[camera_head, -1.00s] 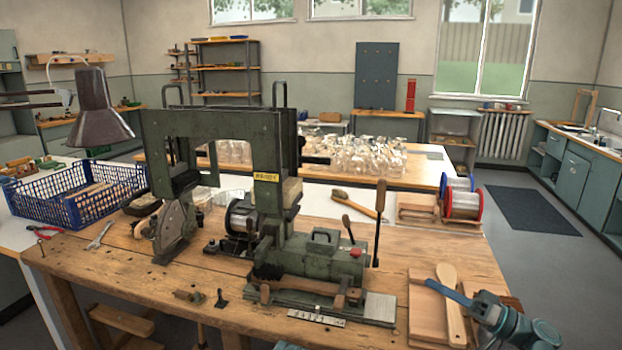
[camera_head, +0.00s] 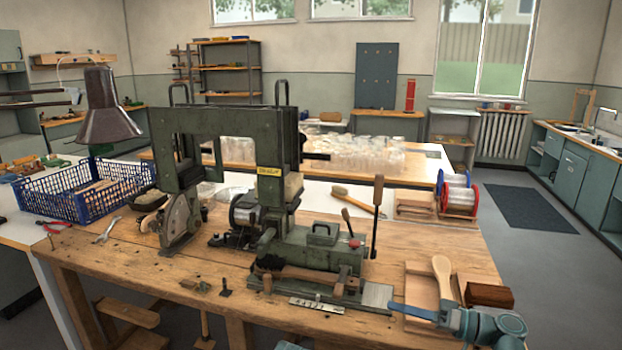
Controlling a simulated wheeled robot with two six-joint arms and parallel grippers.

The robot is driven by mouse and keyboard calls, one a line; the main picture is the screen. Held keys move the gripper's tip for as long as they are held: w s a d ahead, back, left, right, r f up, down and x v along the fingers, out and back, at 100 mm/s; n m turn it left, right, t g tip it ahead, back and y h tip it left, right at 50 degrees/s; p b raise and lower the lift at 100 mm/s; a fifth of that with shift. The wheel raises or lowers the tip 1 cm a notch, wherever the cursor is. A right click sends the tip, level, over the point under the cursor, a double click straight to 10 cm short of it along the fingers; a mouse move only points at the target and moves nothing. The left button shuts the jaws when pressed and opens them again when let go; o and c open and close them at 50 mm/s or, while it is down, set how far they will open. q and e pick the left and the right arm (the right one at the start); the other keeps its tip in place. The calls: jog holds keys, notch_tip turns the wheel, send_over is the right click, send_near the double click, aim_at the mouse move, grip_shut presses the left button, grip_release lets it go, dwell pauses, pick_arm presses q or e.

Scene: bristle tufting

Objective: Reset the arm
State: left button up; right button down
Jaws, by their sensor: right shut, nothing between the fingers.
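My right gripper (camera_head: 394,306) is low at the right front of the workbench, with its blue fingers pointing left. It is shut and empty, beside the front right of the green tufting machine (camera_head: 225,165). A pale wooden brush handle (camera_head: 443,276) and a dark brown wooden block (camera_head: 488,294) lie at the bench's right end, behind my gripper and apart from it. My left gripper is not in view.
The wooden workbench (camera_head: 120,258) carries the machine, whose upright lever (camera_head: 377,215) rises behind my gripper. A blue basket (camera_head: 85,192) stands left, wire spools (camera_head: 457,195) back right. A wooden-handled brush (camera_head: 352,195) lies behind the machine. Open floor lies right.

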jog(key=s+a+f+g+h, duration=0.3)
jog(key=a+f, duration=0.4)
jog(key=s+a+f+g+h, duration=0.3)
jog(key=a+f+g, duration=0.1)
jog(key=a+f, duration=0.3)
jog(key=s+f+h, duration=0.8)
jog(key=h, duration=0.4)
notch_tip(320, 180, up, 17)
jog(key=p, duration=1.7)
jog(key=shift+w+d+f, duration=0.15)
jog(key=shift+w, duration=0.05)
